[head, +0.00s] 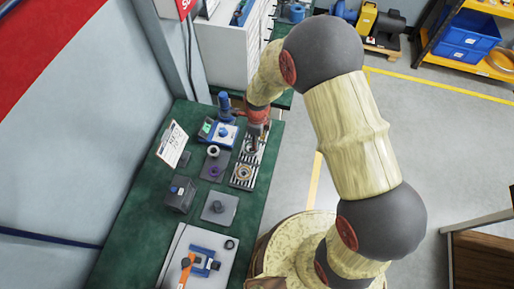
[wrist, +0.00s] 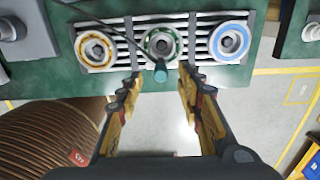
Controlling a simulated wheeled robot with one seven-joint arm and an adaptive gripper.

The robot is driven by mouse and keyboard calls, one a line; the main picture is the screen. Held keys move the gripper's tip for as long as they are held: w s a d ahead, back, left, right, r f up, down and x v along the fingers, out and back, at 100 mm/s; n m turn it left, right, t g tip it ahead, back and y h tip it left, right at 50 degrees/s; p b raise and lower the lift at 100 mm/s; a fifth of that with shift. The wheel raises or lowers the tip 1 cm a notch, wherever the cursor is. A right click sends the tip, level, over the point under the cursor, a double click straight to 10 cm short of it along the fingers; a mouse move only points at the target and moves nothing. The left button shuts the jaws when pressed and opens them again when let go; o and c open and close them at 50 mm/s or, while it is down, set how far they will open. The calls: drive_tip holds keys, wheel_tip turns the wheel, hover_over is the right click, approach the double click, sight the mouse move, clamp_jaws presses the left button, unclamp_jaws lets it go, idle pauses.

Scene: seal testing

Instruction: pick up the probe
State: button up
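In the wrist view, a thin dark line runs down from the upper left to a small teal cylinder (wrist: 161,71), which looks like the probe. The cylinder is at the front edge of a slotted rack (wrist: 121,47), below the green-ringed part. My gripper (wrist: 158,86) has its two yellow-and-black fingers apart, with nothing held between them. The teal cylinder appears just beyond the gap between the fingertips; I cannot tell its exact depth. In the head view, my gripper (head: 254,136) is above the rack, and I cannot make out the probe there.
The rack holds a yellow-ringed part (wrist: 96,48), a green-ringed part (wrist: 162,44) and a blue-ringed part (wrist: 229,41). Open floor lies right.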

wheel_tip(320, 180, down, 3)
drive_tip(key=shift+w+a+f, duration=0.1)
drive_tip(key=shift+w, duration=0.05)
drive_tip(key=c, duration=0.3)
clamp_jaws()
idle(0.3)
